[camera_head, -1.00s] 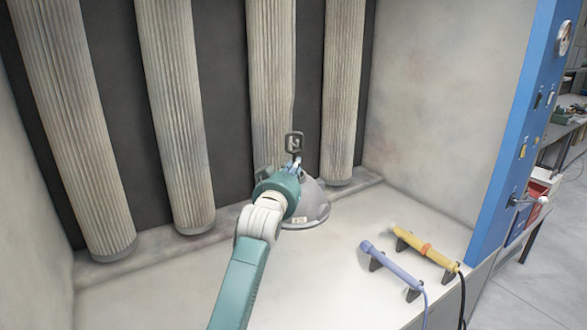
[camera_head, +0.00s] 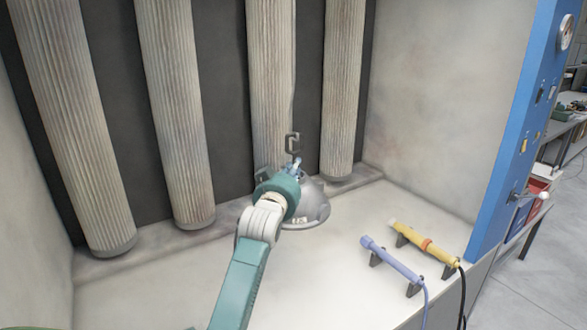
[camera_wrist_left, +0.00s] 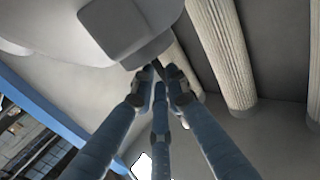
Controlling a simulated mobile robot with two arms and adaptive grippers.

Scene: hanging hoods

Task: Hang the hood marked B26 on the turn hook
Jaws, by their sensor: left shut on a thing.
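The grey domed hood (camera_head: 312,208) is in the head view, in front of the ribbed columns, with a small label (camera_head: 299,219) too small to read. My left gripper (camera_head: 297,172) is at its top and partly hides it. In the left wrist view, the gripper's fingers (camera_wrist_left: 158,72) are shut on a blocky part of the grey hood (camera_wrist_left: 115,25). The dark hook (camera_head: 293,143) is just above the gripper, with its opening facing right. I cannot tell whether hood and hook touch. My right gripper is not in view.
Several ribbed columns (camera_head: 175,110) stand along the dark back wall. A purple tool (camera_head: 390,260) and a yellow tool (camera_head: 425,245) lie on stands at the right of the pale surface. A blue panel (camera_head: 515,140) edges the right side.

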